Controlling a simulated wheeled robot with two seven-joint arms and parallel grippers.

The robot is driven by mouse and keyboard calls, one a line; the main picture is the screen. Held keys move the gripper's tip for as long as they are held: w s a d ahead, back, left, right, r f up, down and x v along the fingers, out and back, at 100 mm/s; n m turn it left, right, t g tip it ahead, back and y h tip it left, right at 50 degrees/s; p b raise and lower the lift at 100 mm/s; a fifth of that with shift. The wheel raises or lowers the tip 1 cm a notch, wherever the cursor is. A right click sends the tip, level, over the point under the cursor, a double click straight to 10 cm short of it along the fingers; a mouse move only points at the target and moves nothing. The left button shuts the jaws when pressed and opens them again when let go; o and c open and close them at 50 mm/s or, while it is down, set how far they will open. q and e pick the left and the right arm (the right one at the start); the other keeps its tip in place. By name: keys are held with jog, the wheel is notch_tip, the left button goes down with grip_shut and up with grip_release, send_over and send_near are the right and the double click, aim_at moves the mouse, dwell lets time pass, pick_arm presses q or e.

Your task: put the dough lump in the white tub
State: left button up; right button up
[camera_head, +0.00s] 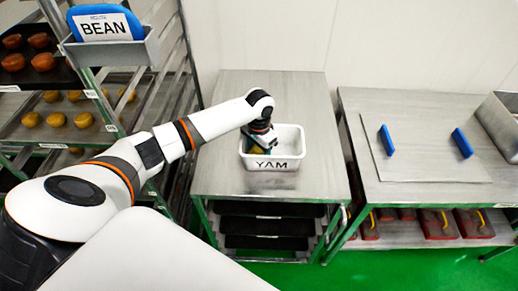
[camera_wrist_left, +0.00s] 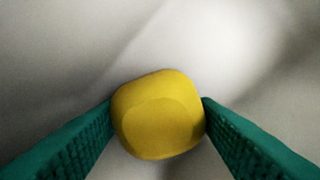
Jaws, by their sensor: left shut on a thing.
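The white tub (camera_head: 272,162), marked YAM, stands on the metal table in the middle of the head view. My left gripper (camera_head: 259,147) reaches down into the tub from above. In the left wrist view its two green fingers (camera_wrist_left: 158,122) are shut on a yellow dough lump (camera_wrist_left: 158,115), one on each side. Pale, smooth surfaces surround the lump there. In the head view the lump is mostly hidden by the gripper and the tub's front wall. I cannot tell whether the lump touches the tub's floor. My right gripper is not in view.
The metal table (camera_head: 225,110) is bare around the tub. A rack at left holds trays of dough lumps (camera_head: 57,120) and a blue BEAN sign (camera_head: 105,22). A second table at right holds a board (camera_head: 425,165) with two blue handles, and a metal bin (camera_head: 500,125).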

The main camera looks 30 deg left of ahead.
pick_arm(q)
jog(key=shift+f, duration=0.1)
jog(key=o, duration=0.7)
jog(key=shift+o, duration=0.2)
notch_tip(320, 180, up, 12)
jog(key=b, duration=0.1)
